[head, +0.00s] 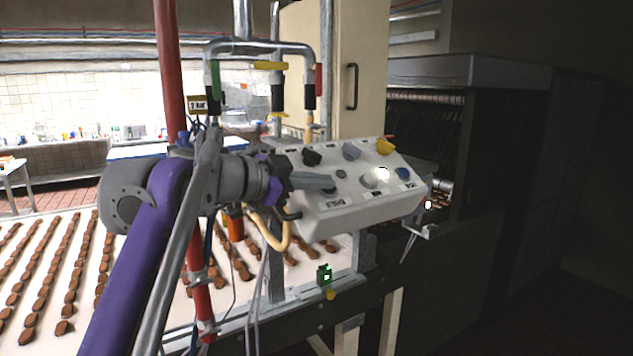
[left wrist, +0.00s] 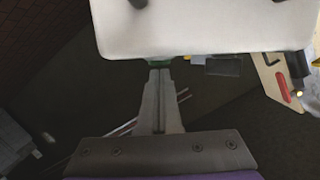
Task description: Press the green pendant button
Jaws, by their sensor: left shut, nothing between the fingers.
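The white pendant control box (head: 360,205) hangs in the middle of the head view, with several knobs and buttons on its sloped face. My left gripper (head: 332,184) is shut and empty, its fingers reaching right over the left part of that face. In the left wrist view the shut fingertips (left wrist: 160,72) end at a dark green part (left wrist: 150,62) by the edge of the white box (left wrist: 200,30). This may be the green button; its face is mostly hidden, and I cannot tell whether it is touched or pressed. My right gripper is not in view.
Pipes with coloured valve handles (head: 270,66) stand above and behind the box. A red post (head: 170,70) rises at left. A conveyor (head: 60,230) carries rows of brown biscuits. A small green-lit switch (head: 325,275) sits on the conveyor frame. A dark machine (head: 480,75) stands at right.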

